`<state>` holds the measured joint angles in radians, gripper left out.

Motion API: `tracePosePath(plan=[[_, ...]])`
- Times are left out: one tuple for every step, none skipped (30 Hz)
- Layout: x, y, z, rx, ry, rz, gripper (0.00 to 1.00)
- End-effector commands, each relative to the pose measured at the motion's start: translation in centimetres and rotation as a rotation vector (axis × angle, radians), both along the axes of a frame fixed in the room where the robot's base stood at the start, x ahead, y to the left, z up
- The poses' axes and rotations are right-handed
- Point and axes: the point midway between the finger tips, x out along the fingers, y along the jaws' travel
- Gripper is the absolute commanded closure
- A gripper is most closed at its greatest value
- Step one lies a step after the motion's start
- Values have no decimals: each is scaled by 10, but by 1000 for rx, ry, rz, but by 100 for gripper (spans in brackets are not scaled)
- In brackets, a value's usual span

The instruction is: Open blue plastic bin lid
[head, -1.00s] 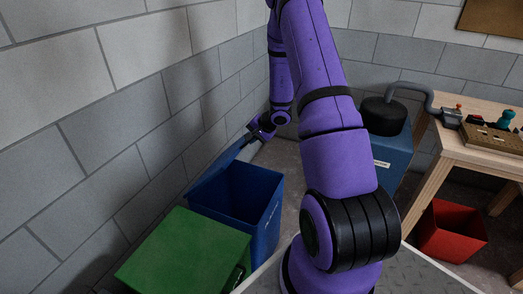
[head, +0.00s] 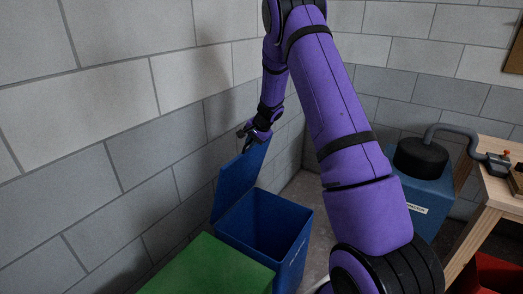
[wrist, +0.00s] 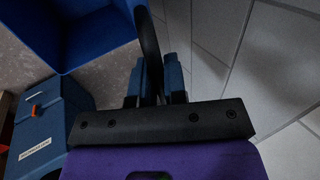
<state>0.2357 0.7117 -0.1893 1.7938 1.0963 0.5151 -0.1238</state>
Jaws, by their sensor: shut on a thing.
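The blue plastic bin (head: 296,250) stands by the left wall, its dark inside visible from above. Its blue lid (head: 236,187) is raised steeply along the bin's wall side, leaving the top open. My gripper (head: 248,135) is at the lid's upper edge and shut on it. In the wrist view the lid (wrist: 148,40) shows edge-on as a thin dark strip between the fingers of my gripper (wrist: 156,82). The open bin (wrist: 85,28) is at the upper left there. The exact finger contact is partly hidden.
A green bin top (head: 205,268) is in front of the blue bin. The block wall (head: 130,150) is close behind the lid. A blue machine with a black top (head: 425,195), a wooden bench (head: 500,192) and a red bin (head: 490,275) stand to the right.

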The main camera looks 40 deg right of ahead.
Motion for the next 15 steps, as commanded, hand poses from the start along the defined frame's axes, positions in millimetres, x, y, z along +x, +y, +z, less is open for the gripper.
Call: tracePosePath(plan=[[9, 5, 2, -12, 18, 8, 100], [14, 7, 3, -18, 29, 7, 100], [20, 10, 5, -23, 46, 7, 100], [24, 11, 6, -28, 56, 6, 100], [29, 14, 7, -33, 69, 8, 100], [34, 14, 8, -32, 73, 3, 100], [38, 16, 9, -31, 71, 1, 100], [43, 18, 10, -30, 71, 1, 100], [49, 20, 12, -31, 70, 1, 100], [53, 22, 12, -29, 70, 1, 100], [57, 24, 13, -29, 70, 1, 100], [63, 26, 14, -29, 71, 1, 100], [67, 28, 14, -29, 71, 1, 100], [72, 30, 15, -28, 71, 0, 100], [77, 32, 15, -29, 70, 0, 100]])
